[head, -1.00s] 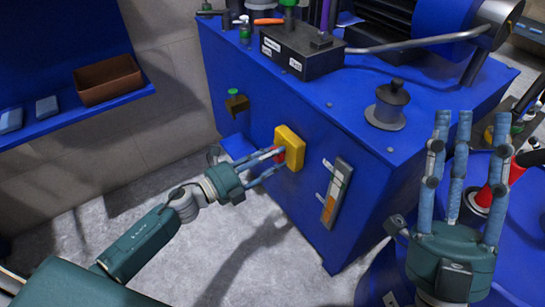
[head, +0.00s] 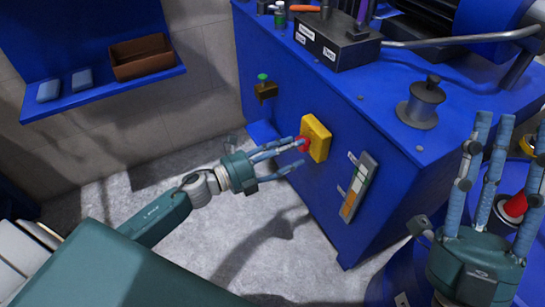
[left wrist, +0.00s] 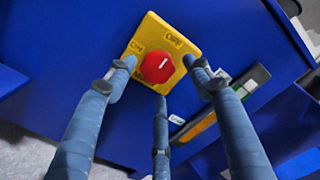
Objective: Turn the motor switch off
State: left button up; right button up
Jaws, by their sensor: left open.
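The motor switch is a yellow box (head: 316,138) with a round red knob (head: 304,144) on the front of the blue machine. In the left wrist view the yellow plate (left wrist: 150,30) carries labels, and the red knob (left wrist: 157,68) shows a short white mark. My left gripper (head: 298,153) is open in front of the switch. Its fingertips in the left wrist view (left wrist: 160,75) are spread around the knob; I cannot tell whether they touch it. My right gripper (head: 503,130) is at the right, fingers up and apart, empty.
A grey panel with colored strips (head: 357,185) is right of the switch. A small fitting with a green top (head: 265,88) is to its left. A black box (head: 338,40) and a dark knob (head: 421,103) stand on the machine. A blue shelf holds a brown bin (head: 140,57).

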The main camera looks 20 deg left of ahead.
pick_arm(q)
jog(key=v, duration=0.9)
jog(key=shift+s, duration=0.2)
